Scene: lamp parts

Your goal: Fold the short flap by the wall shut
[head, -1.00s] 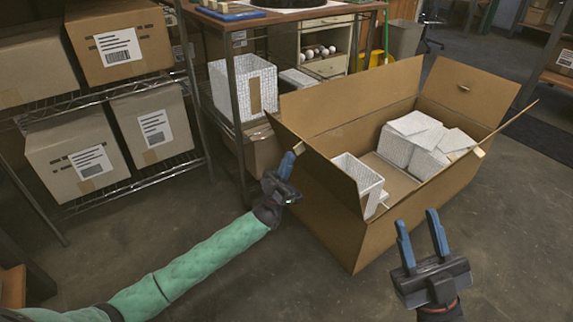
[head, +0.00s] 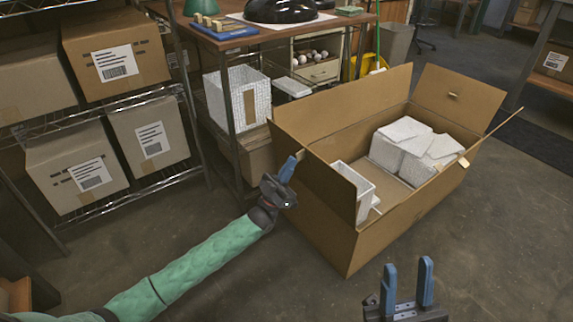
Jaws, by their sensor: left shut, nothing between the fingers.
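A large open cardboard box (head: 385,235) stands on the floor. Its left short flap (head: 318,184) stands up at the near-left end, leaning outward or upright; I cannot tell which. Its other short flap (head: 458,103) stands raised at the far-right end. The back long flap (head: 345,103) is raised, and the front long flap is seen nearly edge-on at the right. My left gripper (head: 293,160) is shut and empty, beside the outer face of the left short flap; I cannot tell whether it touches. My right gripper (head: 407,284) is open and empty, in front of the box.
White wrapped blocks (head: 402,147) and a white open container (head: 354,185) lie inside the box. A workbench (head: 340,24) stands behind, with another white container (head: 237,98) below it. Shelves of cartons (head: 80,180) stand left. Floor in front is clear.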

